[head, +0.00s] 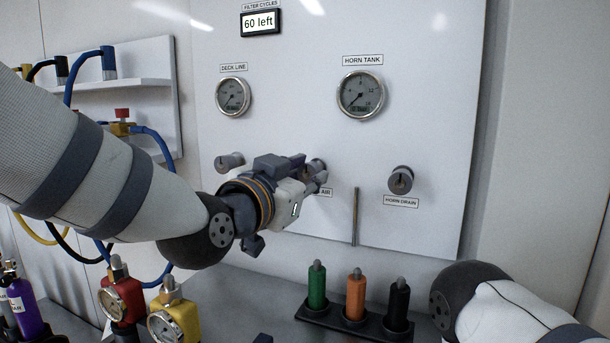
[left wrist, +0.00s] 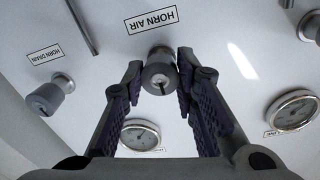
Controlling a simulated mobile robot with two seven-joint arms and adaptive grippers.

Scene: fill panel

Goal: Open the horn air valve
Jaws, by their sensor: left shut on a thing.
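My right gripper is out of view.
The horn drain knob (head: 400,180) is to the right, and another knob (head: 229,162) is to the left. A thin metal rod (head: 355,217) stands between. Green (head: 317,287), orange (head: 355,296) and black (head: 397,305) bottles stand below. Hoses and red and yellow gauges are at left.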

